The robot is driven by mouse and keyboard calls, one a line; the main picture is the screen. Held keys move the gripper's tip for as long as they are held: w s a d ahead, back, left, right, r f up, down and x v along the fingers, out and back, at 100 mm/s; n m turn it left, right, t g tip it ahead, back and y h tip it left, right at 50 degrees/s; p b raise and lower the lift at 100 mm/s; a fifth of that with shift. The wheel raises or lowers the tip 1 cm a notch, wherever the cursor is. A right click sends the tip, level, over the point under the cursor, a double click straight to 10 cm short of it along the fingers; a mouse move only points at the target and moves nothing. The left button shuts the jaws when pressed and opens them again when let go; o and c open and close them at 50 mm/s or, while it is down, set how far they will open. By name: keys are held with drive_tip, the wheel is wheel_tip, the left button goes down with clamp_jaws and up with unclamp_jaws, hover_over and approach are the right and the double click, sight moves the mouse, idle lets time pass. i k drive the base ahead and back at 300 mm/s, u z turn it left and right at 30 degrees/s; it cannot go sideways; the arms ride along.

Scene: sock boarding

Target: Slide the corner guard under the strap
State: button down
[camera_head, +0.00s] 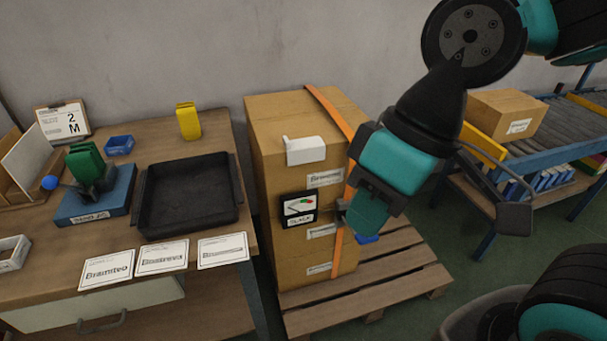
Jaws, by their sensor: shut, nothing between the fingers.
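A white angled piece that looks like the corner guard (305,150) sits on the upper front edge of the carton stack (275,110), left of the strap and apart from it. The orange strap (338,113) runs over the top of the stack and down its front near the right side. My gripper (343,209) is shut and empty, in front of the stack beside the strap, below and right of the white piece. Whether its tips touch the strap I cannot tell. My gripper hides part of the strap.
A dial sign reading SLACK (299,208) is on the stack's front, left of my gripper. A small blue part (368,239) shows under my gripper. The stack stands on a wooden pallet (400,265). A workbench (222,135) is left; a roller conveyor (560,125) is right.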

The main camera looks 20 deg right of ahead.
sight(300, 150)
drive_tip(key=k, duration=0.5)
drive_tip(key=u, duration=0.35)
drive_tip(key=i, duration=0.95)
drive_tip(key=u, duration=0.7)
